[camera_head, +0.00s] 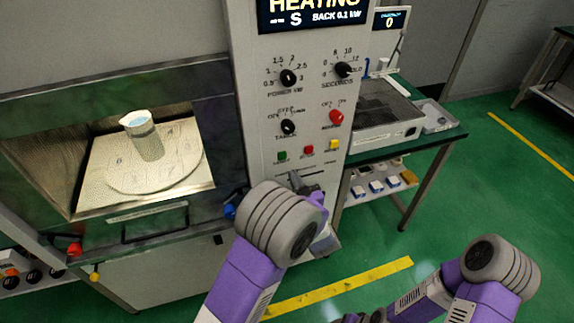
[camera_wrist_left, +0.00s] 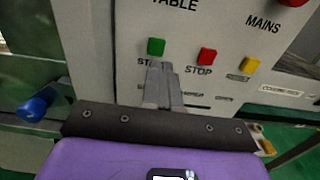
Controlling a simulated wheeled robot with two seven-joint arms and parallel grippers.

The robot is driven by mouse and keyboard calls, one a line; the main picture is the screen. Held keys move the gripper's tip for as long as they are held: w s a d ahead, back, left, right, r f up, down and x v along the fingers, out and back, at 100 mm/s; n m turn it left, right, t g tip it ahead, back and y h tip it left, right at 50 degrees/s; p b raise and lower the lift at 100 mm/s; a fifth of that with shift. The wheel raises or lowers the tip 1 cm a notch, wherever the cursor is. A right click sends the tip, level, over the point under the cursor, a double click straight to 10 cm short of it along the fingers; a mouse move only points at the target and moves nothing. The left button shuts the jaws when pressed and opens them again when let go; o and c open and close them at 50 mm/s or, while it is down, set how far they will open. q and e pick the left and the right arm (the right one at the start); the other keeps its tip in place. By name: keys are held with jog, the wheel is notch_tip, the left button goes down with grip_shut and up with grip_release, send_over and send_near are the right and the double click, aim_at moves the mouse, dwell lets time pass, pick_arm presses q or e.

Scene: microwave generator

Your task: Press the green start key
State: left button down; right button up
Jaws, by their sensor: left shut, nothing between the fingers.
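The green start key (camera_head: 282,155) sits at the left of a row of keys low on the grey control panel. In the left wrist view the green key (camera_wrist_left: 156,46) shows just above the fingertips, over a partly covered label. My left gripper (camera_head: 296,178) is shut and empty in front of the panel, just below the keys. Its closed fingers (camera_wrist_left: 159,66) point at the panel under the green key. Whether they touch the panel or stand just off it I cannot tell. The display (camera_head: 312,12) above reads HEATING. The fingers of my right gripper are not in view.
A red STOP key (camera_head: 308,150) and a yellow key (camera_head: 334,145) sit right of the green one. A red MAINS knob (camera_head: 336,117) is above. Left, a lit chamber (camera_head: 90,190) holds a beaker (camera_head: 143,138) on a round plate. A bench (camera_head: 440,133) stands right.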

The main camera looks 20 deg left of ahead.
pick_arm(q)
jog(key=v, duration=0.6)
jog(key=shift+d+f, duration=0.2)
jog(key=shift+d, duration=0.05)
jog(key=shift+s, duration=0.15)
dwell(0.3)
jog(key=s+a+f+n+g+h, duration=0.1)
jog(key=s+a+f+n+g, duration=0.35)
jog(key=s+f+g, duration=0.5)
jog(key=s+a+f+n+g+h, duration=0.1)
jog(key=s+a+f+n+g, duration=0.5)
jog(key=f, duration=0.6)
jog(key=s+d+f+n+g+h, duration=0.2)
jog(key=s+d+f+n+h, duration=0.15)
jog(key=s, duration=0.25)
jog(key=s+d+f+n+g+h, duration=0.2)
jog(key=s+d+n+h, duration=0.1)
jog(key=s+d+h, duration=0.15)
jog(key=w+d+f+n+t+h, duration=0.1)
jog(key=n, duration=0.4)
jog(key=w+f+n+t+h, duration=0.1)
jog(key=n+t, duration=0.1)
jog(key=n, duration=0.3)
jog(key=w+d+f+n+t+h, duration=0.1)
jog(key=n+t+h, duration=0.1)
jog(key=n, duration=0.3)
jog(key=shift+w+d, duration=0.15)
jog(key=shift+d, duration=0.15)
